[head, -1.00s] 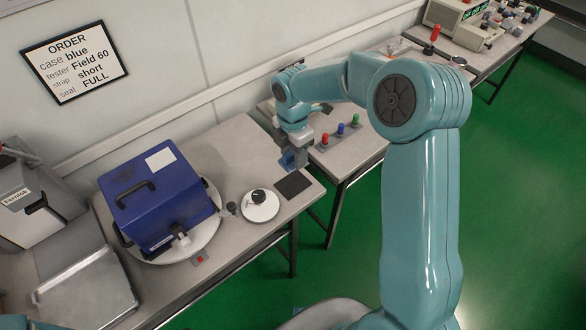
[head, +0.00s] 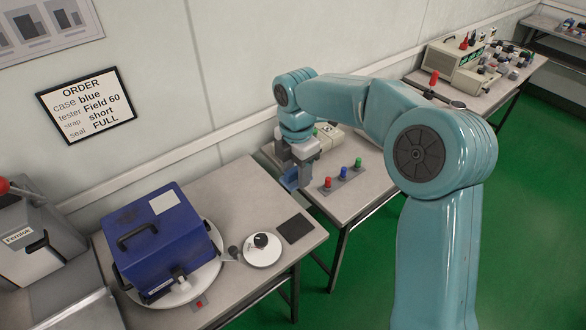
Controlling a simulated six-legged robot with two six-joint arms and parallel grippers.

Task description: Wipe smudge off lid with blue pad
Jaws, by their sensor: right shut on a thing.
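The blue case (head: 165,250) stands closed on a round white turntable (head: 207,278), with a black handle and a white label (head: 165,202) on its lid (head: 140,215). My left gripper is not in view.
On the near table (head: 225,195) are a white disc with a black knob (head: 262,247), a dark mat (head: 295,228) and a metal tray (head: 85,312). A grey machine (head: 35,235) stands left.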

